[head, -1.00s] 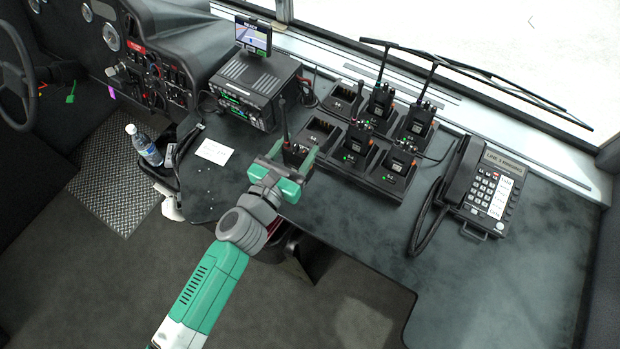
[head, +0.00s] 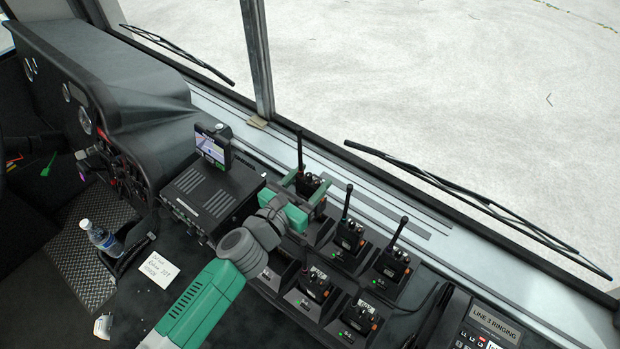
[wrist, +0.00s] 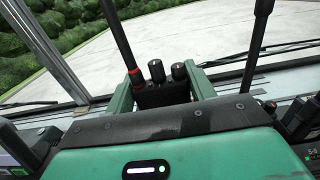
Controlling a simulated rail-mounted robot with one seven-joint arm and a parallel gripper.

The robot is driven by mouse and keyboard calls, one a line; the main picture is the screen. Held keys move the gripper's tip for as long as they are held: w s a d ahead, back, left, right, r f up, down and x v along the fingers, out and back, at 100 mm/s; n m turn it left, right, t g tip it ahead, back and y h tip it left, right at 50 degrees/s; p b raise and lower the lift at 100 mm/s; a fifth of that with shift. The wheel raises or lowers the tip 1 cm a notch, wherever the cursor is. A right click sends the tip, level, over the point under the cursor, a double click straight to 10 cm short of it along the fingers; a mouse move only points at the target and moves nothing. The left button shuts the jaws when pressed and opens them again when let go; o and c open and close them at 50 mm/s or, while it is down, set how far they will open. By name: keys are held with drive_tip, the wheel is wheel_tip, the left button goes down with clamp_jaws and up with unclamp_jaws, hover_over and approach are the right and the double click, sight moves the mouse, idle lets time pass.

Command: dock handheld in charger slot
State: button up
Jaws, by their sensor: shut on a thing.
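My gripper (head: 306,188) is shut on a black handheld radio (head: 311,186) with an upright antenna. In the wrist view, the handheld (wrist: 163,94) stands between my two green fingers, with its knobs and red-based antenna on top. The charger (head: 262,283) is a black bank with slots in two rows. My gripper and the handheld are at its back left slot, which is mostly hidden by them. I cannot tell whether the handheld is seated or above the slot. The front left slot (head: 275,268) looks empty and is partly behind my arm.
Several other handhelds stand in the charger, one close right of my gripper (head: 349,236). A radio unit with a screen (head: 210,195) is to the left. A desk phone (head: 480,325) is at lower right. The windshield ledge (head: 400,215) runs behind.

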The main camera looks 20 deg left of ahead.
drive_tip(key=shift+w, duration=0.25)
drive_tip(key=shift+s+f, duration=0.2)
drive_tip(key=shift+f, duration=0.25)
drive_tip(key=shift+f+b, duration=1.6)
drive_tip(key=shift+f, duration=1.5)
drive_tip(key=shift+f+b, duration=0.35)
drive_tip(key=shift+b, duration=0.3)
drive_tip(key=shift+f+b, duration=0.3)
drive_tip(key=shift+b, duration=0.3)
drive_tip(key=o, duration=1.5)
